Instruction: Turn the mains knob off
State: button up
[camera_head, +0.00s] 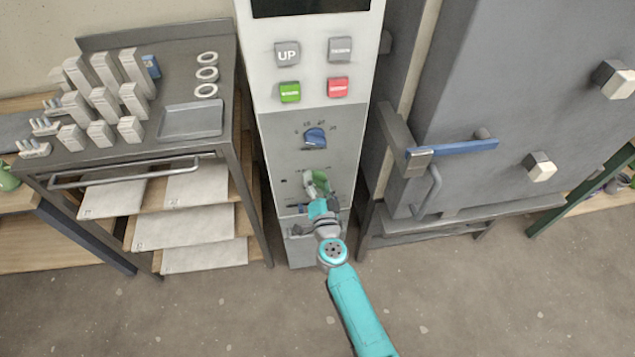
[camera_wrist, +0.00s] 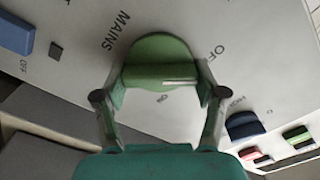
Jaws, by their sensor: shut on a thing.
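The mains knob is a round green knob with a raised grip bar (camera_wrist: 160,52), on the grey control panel beside the printed word MAINS. In the head view the green knob (camera_head: 318,181) shows on the lower part of the panel, partly hidden by my gripper. My gripper (camera_wrist: 160,82) has a finger on each side of the knob's bar and is shut on it. In the head view my gripper (camera_head: 318,200) reaches the panel from below. Printed OFF and ON marks show near the knob; which one it points at I cannot tell.
A blue knob (camera_head: 315,137) sits above on the same panel (camera_head: 275,150). Green and red buttons (camera_head: 338,87) are higher up. A metal cart (camera_head: 190,122) stands left, and a grey cabinet with a blue-grip handle (camera_head: 465,147) stands right. The floor in front is clear.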

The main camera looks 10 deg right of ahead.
jog(key=shift+n, duration=0.5)
jog(key=o, duration=1.1)
jog(key=shift+o, duration=0.2)
jog(key=s, duration=1.2)
